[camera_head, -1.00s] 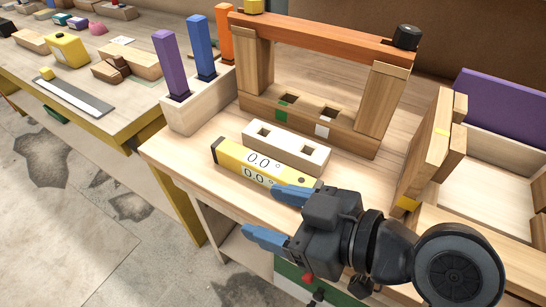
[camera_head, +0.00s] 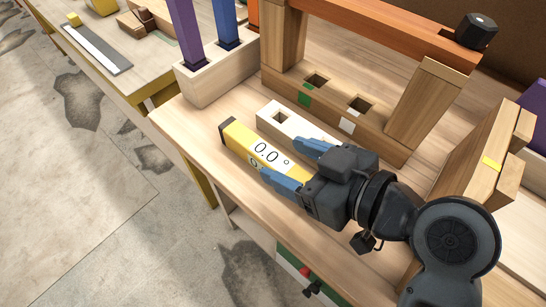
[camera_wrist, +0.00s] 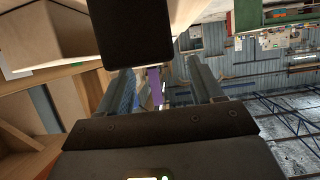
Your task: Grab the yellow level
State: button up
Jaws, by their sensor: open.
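The yellow level (camera_head: 240,138) lies on the wooden workbench in the head view, with a dark end cap at its left end and 0.0° readouts on its faces. My gripper (camera_head: 298,164) is open, with its blue fingers at the level's right end. One finger appears on the near side and the other on the far side. The right end is partly hidden by the gripper, and I cannot tell if the fingers touch it. The wrist view shows the two fingers (camera_wrist: 163,88) apart, with a dark block at the top that I cannot identify.
A pale block with square holes (camera_head: 299,128) lies close behind the level. Behind it stands a wooden frame with an orange top beam (camera_head: 385,32). A holder (camera_head: 215,78) with purple and blue bars stands at left. A wooden piece (camera_head: 470,150) stands at right.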

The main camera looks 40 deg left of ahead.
aim_at(261, 148)
jog(key=x, duration=0.5)
jog(key=shift+w+p, duration=0.1)
jog(key=shift+p, duration=0.25)
jog(key=c, duration=1.2)
